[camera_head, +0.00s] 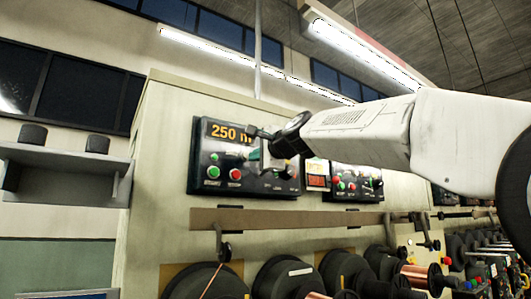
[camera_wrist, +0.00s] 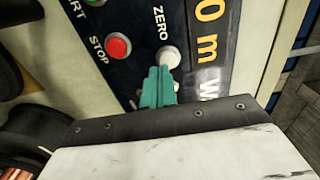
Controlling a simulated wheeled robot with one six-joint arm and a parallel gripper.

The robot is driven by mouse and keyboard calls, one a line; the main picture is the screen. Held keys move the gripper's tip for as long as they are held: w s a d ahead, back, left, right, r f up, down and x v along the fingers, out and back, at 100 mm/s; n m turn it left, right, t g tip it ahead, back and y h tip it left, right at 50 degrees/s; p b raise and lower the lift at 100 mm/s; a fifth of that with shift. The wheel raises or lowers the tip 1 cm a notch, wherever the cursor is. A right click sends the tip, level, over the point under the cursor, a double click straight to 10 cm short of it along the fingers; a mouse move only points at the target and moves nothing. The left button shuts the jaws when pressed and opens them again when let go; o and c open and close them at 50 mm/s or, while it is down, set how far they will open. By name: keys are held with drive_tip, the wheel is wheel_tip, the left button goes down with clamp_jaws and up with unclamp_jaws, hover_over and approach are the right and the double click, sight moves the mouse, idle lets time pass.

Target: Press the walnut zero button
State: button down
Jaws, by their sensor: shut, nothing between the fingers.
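In the wrist view, a pale round button (camera_wrist: 168,57) sits beside the label ZERO on a dark panel (camera_wrist: 128,75). My gripper (camera_wrist: 159,72) has teal fingers closed together with nothing between them. Their tips overlap the lower edge of the button in this view; I cannot tell whether they touch it. A "W" begins a partly covered label in the wrist view.
A red STOP button (camera_wrist: 118,46) lies left of the zero button in the wrist view; a green button shows at the top edge. A second control panel (camera_head: 355,184) is further right in the head view. Spools (camera_head: 206,282) line the wall below, under a long rail (camera_head: 300,217).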

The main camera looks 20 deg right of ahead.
drive_tip(key=shift+w+a, duration=0.15)
drive_tip(key=shift+w, duration=0.45)
